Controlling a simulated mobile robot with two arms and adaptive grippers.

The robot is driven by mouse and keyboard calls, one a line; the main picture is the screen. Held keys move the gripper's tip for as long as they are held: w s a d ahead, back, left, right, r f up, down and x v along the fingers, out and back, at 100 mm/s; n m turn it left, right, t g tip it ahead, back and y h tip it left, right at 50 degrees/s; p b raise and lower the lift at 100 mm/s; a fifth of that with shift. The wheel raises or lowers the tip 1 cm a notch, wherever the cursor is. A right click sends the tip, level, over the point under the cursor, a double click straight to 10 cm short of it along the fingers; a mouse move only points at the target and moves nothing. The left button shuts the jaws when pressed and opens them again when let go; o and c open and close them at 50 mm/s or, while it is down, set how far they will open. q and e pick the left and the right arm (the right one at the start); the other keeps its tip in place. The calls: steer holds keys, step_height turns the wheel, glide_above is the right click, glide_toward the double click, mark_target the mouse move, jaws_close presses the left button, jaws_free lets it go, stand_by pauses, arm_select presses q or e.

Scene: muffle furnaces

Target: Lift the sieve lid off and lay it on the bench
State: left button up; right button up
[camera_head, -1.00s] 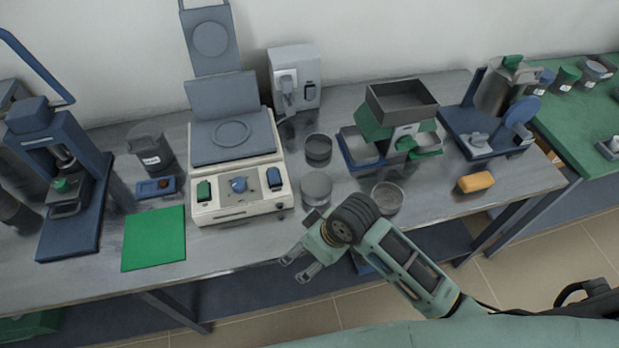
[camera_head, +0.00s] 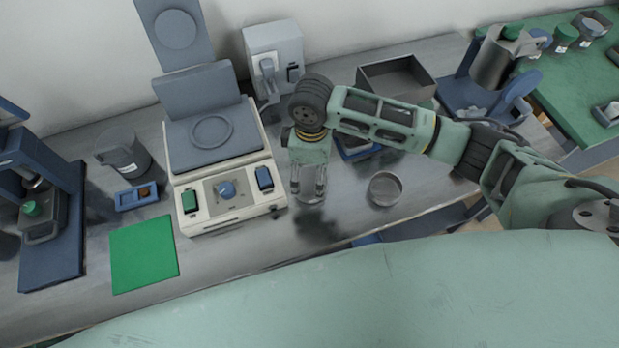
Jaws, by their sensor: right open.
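My right gripper (camera_head: 308,190) points down with its fingers open, in front of the balance-like cream instrument's right side. A second sieve (camera_head: 385,188), open at the top, stands on the bench (camera_head: 345,222) to the right. My left gripper is not in view.
The cream instrument (camera_head: 228,203) with a raised blue-grey lid stands just left of the gripper. A green mat (camera_head: 144,254) lies at the front left. Bare bench lies in front of the gripper.

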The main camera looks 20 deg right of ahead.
mark_target(312, 180)
steer(key=f, duration=0.2)
steer(key=f+p, duration=0.1)
steer(key=f, duration=0.1)
steer(key=shift+w+d, duration=0.2)
steer(key=shift+w, duration=0.1)
steer(key=shift+f, duration=0.45)
steer(key=c, duration=0.7)
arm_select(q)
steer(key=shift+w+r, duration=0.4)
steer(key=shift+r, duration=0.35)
arm_select(e)
steer(key=c, duration=0.6)
steer(key=shift+o, duration=0.2)
steer(key=shift+r, duration=0.1)
